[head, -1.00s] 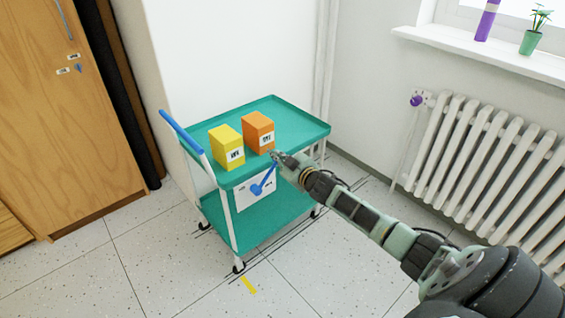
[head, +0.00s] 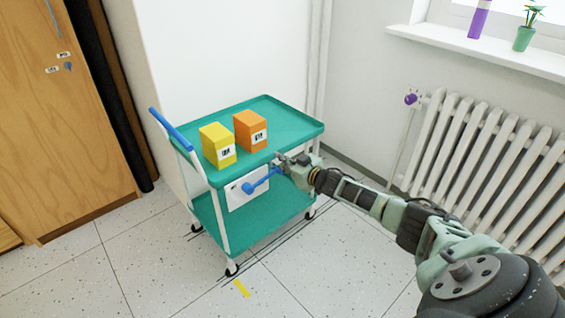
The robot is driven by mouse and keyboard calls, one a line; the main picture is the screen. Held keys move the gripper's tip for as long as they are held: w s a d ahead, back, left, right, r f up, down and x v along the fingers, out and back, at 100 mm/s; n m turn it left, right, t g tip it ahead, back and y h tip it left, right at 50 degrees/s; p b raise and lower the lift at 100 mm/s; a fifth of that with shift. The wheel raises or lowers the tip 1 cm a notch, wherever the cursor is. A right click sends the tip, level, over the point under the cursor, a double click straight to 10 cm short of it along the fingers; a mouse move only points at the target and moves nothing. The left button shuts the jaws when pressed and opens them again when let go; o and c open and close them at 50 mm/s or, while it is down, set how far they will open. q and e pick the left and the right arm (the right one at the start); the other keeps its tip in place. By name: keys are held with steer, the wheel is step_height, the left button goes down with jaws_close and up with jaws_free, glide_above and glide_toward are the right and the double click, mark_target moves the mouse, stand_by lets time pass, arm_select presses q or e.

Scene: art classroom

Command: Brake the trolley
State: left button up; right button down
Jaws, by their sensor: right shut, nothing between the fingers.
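The trolley (head: 290,127) has two teal shelves, a white frame, a blue push handle (head: 170,129) and black castors. A white panel (head: 237,200) on its near side carries a blue lever (head: 262,181) with a round knob at its lower left end. The lever slants up to the right. My right gripper (head: 277,163) is shut and empty at the lever's upper right end, just below the top shelf's edge. I cannot tell whether it touches the lever. My left gripper is out of view.
A yellow box (head: 217,147) and an orange box (head: 250,132) stand on the top shelf. A wooden cabinet (head: 75,150) is at left, a white radiator (head: 485,165) at right. A yellow mark (head: 241,288) lies on the clear floor in front.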

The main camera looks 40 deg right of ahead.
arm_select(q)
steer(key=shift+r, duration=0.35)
arm_select(e)
steer(key=shift+f, duration=0.1)
steer(key=v, duration=1.2)
steer(key=shift+a+f, duration=0.1)
steer(key=shift+f, duration=0.05)
stand_by(0.6)
